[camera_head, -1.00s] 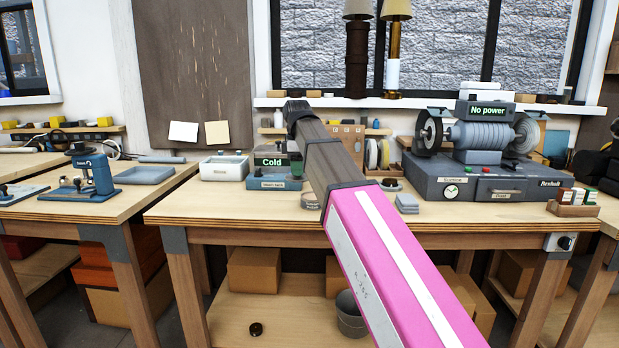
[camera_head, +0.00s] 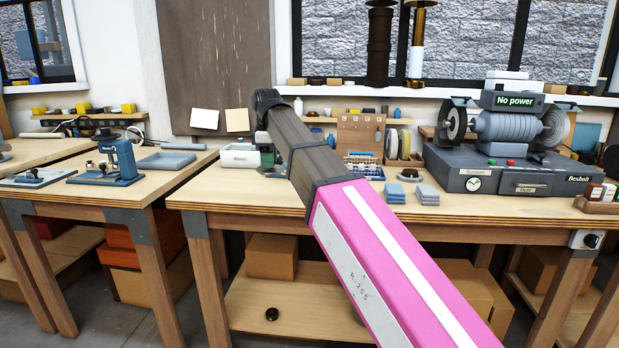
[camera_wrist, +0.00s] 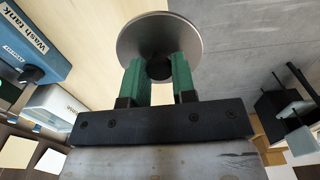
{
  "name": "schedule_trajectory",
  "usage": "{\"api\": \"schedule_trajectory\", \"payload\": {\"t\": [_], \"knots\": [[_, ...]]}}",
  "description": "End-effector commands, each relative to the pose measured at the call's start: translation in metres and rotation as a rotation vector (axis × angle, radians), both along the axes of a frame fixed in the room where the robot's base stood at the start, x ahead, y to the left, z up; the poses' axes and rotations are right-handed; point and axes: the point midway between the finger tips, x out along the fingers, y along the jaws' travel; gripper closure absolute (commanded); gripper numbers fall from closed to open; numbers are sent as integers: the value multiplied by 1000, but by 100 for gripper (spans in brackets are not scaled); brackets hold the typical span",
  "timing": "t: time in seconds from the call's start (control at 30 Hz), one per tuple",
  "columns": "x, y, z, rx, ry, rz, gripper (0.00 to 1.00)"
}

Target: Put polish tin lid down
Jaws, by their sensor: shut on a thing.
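The polish tin lid (camera_wrist: 143,28) is a round, grey metal disc with a dark knob, seen in the wrist view. My gripper (camera_wrist: 160,68) has green finger pads shut on the knob, with the disc beyond the fingertips. Bench wood and grey floor show behind the lid; I cannot tell its height. I cannot make out the polish tin.
The blue wash tank (camera_wrist: 30,42) is at the wrist view's left. Bare wood shows along the bench front.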

Motion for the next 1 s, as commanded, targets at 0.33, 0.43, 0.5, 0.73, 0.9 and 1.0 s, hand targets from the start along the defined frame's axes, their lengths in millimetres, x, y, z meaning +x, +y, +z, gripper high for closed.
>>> {"api": "schedule_trajectory", "payload": {"t": [0.33,0.43,0.5,0.73,0.9,1.0], "knots": [[53,-33,-38,-1,2,-3,97],[69,-43,-49,-1,1,-3,97],[79,-50,-56,-1,2,-3,97],[95,-61,-68,0,0,-1,97],[94,-62,-80,-1,2,0,97],[94,-62,-94,-1,1,0,97]]}}
